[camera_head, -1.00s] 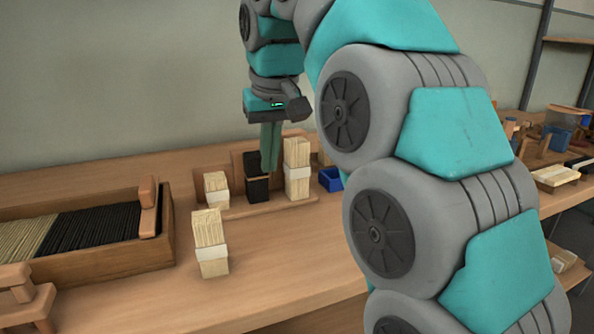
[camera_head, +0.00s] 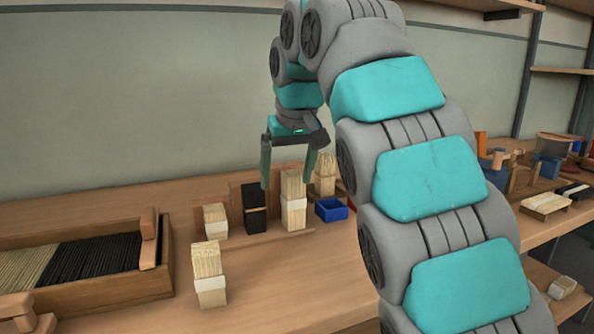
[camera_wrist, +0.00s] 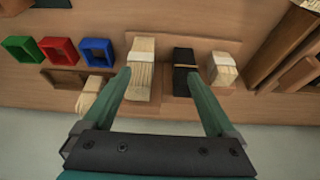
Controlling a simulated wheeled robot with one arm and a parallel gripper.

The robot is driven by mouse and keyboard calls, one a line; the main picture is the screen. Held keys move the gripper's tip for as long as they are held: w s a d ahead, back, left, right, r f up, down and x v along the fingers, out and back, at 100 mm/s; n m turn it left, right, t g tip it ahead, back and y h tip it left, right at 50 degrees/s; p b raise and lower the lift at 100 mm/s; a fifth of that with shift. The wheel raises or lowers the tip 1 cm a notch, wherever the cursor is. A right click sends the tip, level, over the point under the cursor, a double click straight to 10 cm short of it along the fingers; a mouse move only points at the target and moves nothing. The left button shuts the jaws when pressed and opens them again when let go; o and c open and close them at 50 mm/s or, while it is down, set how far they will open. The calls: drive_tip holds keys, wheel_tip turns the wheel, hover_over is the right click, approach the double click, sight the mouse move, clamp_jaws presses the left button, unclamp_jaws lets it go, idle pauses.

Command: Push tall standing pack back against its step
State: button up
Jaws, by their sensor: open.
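The tall standing pack (camera_head: 293,201) is a pale bristle bundle with a white band, upright on a low wooden stepped rack; it also shows in the wrist view (camera_wrist: 141,75). My gripper (camera_head: 287,183) is open, its fingers pointing down around the pack's upper part in the head view. In the wrist view my gripper (camera_wrist: 158,76) has its left finger near the tall pack's side and its right finger by the black pack (camera_wrist: 184,72). I cannot tell whether either finger touches. The black pack (camera_head: 254,209) and a short pale pack (camera_head: 215,220) stand to the left on the rack.
Another pale pack (camera_head: 209,275) stands alone in front. A bristle tray (camera_head: 105,292) lies at left. A blue bin (camera_head: 331,210) and a further pale bundle (camera_head: 325,175) stand right of the rack. In the wrist view, green (camera_wrist: 21,50) and red (camera_wrist: 58,50) bins show.

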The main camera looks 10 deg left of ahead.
sight(296, 175)
drive_tip(key=shift+w+d+f, duration=0.2)
drive_tip(key=shift+w+d, duration=0.2)
drive_tip(key=shift+w, duration=0.15)
drive_tip(key=shift+w+d+f, duration=0.2)
drive_tip(key=shift+w+d, duration=0.2)
drive_tip(key=shift+w, duration=0.1)
drive_tip(key=shift+w+d+f, duration=0.1)
drive_tip(key=shift+w, duration=0.05)
drive_tip(key=shift+w, duration=0.2)
drive_tip(key=shift+w+a+f, duration=0.1)
drive_tip(key=shift+w+a, duration=0.15)
drive_tip(key=shift+w, duration=0.4)
drive_tip(key=shift+w+a+f, duration=0.1)
drive_tip(key=shift+w+a, duration=0.1)
drive_tip(key=shift+w, duration=0.4)
drive_tip(key=shift+x, duration=3.85)
drive_tip(key=shift+a, duration=0.1)
drive_tip(key=shift+c, duration=0.3)
